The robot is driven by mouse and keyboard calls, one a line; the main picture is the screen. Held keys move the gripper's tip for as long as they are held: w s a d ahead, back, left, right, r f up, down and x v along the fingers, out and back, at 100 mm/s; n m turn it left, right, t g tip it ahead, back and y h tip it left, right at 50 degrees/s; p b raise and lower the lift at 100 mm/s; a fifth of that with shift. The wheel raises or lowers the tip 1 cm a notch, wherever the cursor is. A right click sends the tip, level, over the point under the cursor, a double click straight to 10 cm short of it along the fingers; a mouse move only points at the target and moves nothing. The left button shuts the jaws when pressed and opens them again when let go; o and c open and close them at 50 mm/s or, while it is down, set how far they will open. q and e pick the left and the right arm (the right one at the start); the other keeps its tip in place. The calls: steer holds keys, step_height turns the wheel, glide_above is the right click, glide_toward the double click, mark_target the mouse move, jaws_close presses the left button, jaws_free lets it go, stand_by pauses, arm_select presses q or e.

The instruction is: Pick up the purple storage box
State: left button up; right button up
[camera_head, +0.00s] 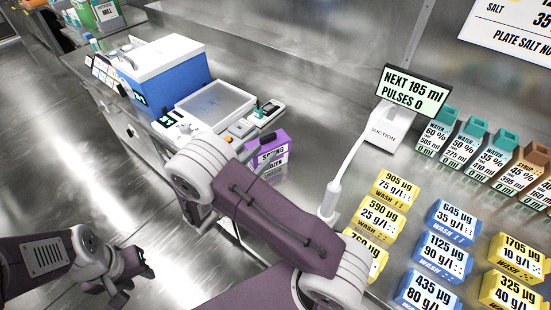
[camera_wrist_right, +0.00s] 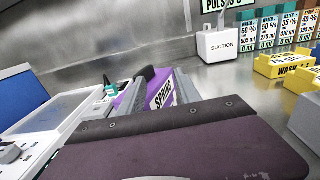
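The purple storage box (camera_head: 269,154) stands beside the bench equipment in the head view, a dark handle on top and a white label on its side. My right forearm hides part of it. In the right wrist view the box (camera_wrist_right: 161,88) is straight ahead, close beyond my right gripper (camera_wrist_right: 156,100). The fingers look apart, with the box between and beyond them; I see no clear grip on it. The right fingertips are hidden in the head view. My left gripper (camera_head: 130,286) is low at the left, empty, away from the box, its fingers apart.
A blue and white box-shaped device (camera_head: 166,78) and a flat-topped instrument (camera_head: 215,106) stand left of the box. A white suction stand (camera_head: 385,130) is to the right, with several yellow and blue labelled blocks (camera_head: 446,256) in front. A steel wall stands behind.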

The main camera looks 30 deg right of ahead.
mark_target(268, 151)
steer(key=x, duration=0.6)
steer(key=shift+d+f, duration=0.2)
jaws_close()
steer(key=shift+a, duration=0.1)
stand_by(1.0)
jaws_free()
steer(key=shift+s, duration=0.1)
